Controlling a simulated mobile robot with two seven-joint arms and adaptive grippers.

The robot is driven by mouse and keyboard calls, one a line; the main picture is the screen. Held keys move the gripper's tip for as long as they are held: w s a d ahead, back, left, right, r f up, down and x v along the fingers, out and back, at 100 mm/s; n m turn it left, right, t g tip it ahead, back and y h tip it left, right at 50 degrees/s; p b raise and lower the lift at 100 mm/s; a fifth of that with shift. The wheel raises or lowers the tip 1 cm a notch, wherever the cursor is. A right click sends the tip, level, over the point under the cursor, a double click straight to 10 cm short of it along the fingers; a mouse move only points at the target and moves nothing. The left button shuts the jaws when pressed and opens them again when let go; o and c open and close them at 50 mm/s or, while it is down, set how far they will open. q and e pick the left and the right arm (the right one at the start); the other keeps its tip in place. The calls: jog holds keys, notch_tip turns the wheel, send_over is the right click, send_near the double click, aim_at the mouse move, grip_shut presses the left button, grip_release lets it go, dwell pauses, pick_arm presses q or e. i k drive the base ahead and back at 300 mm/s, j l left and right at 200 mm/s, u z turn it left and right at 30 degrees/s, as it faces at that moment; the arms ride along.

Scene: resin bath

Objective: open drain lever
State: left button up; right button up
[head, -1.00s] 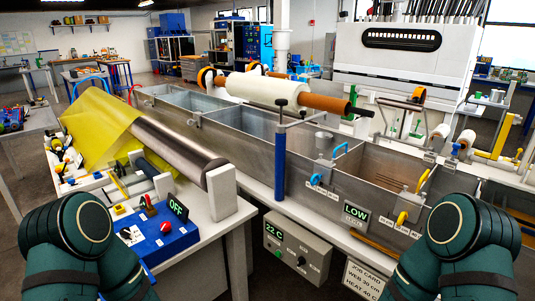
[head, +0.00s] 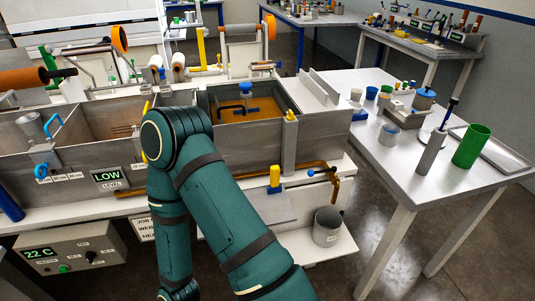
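A brown pipe (head: 316,168) runs along the lower front of the metal bath (head: 238,150) and bends down at its right end. A yellow handle (head: 275,175) stands upright on a blue base at this pipe. A small blue fitting (head: 310,172) sits further right on the pipe. I cannot tell for certain which of these is the drain lever. Another yellow lever (head: 145,108) on the bath front is partly hidden behind my arm. My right arm crosses the middle of the view, but its gripper does not show. My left gripper is also out of view.
A grey pail (head: 327,226) stands on the low shelf below the pipe's end. A bath compartment (head: 250,104) holds amber liquid. A white table (head: 375,125) with a green cup (head: 471,146) is at right. A "LOW" display (head: 107,175) is at left.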

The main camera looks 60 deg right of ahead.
aim_at(310, 173)
jog(key=z, duration=0.45)
jog(key=l+z, duration=0.1)
jog(key=z, duration=0.8)
jog(key=i+l+z, duration=0.1)
jog(key=z, duration=0.8)
jog(key=i+z, duration=0.1)
jog(key=z, duration=0.35)
